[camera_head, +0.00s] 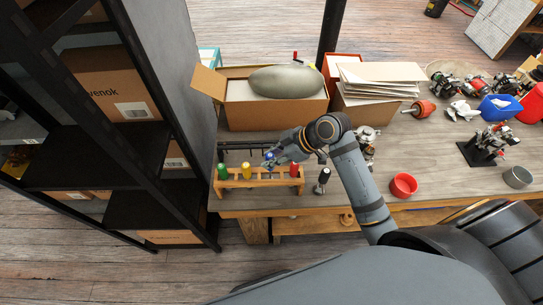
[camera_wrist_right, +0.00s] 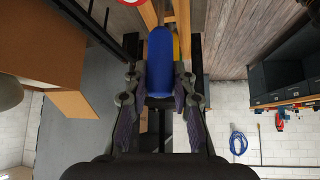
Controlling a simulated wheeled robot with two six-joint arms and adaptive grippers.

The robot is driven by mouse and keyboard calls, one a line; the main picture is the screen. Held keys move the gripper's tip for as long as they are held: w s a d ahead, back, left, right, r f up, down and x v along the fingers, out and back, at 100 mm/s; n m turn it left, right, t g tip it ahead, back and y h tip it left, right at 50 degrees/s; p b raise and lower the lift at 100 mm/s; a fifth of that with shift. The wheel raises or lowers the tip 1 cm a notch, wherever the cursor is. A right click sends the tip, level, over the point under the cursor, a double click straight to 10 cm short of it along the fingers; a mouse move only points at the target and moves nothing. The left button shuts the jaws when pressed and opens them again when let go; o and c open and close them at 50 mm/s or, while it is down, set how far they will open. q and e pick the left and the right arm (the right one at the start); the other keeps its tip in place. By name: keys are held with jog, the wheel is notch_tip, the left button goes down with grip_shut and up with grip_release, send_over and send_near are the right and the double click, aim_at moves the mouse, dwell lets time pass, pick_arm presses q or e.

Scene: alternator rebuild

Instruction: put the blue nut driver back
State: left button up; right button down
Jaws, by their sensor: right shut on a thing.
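The blue nut driver (camera_head: 269,156) is at the wooden rack (camera_head: 259,183), between the yellow-handled driver (camera_head: 247,170) and the red-handled driver (camera_head: 294,170). A green-handled driver (camera_head: 222,171) stands at the rack's left end. My right gripper (camera_head: 274,158) is shut on the blue driver. In the right wrist view its blue handle (camera_wrist_right: 160,62) lies between the two fingers (camera_wrist_right: 160,93), with part of a yellow handle behind it. The blue driver's lower end is hidden, so I cannot tell whether it sits in a hole. My left gripper is not in view.
A black-handled tool (camera_head: 323,177) stands just right of the rack. A red ring-like cup (camera_head: 404,185) is further right. An open cardboard box (camera_head: 270,115) with a grey rounded object stands behind the rack. A dark shelf unit (camera_head: 135,165) is close on the left.

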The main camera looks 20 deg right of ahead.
jog(key=shift+f+b, duration=0.95)
jog(key=shift+f, duration=0.8)
jog(key=shift+f, duration=0.5)
jog(key=c, duration=1)
grip_release()
jog(key=shift+c, duration=0.2)
jog(key=v, duration=0.7)
jog(key=shift+r, duration=0.2)
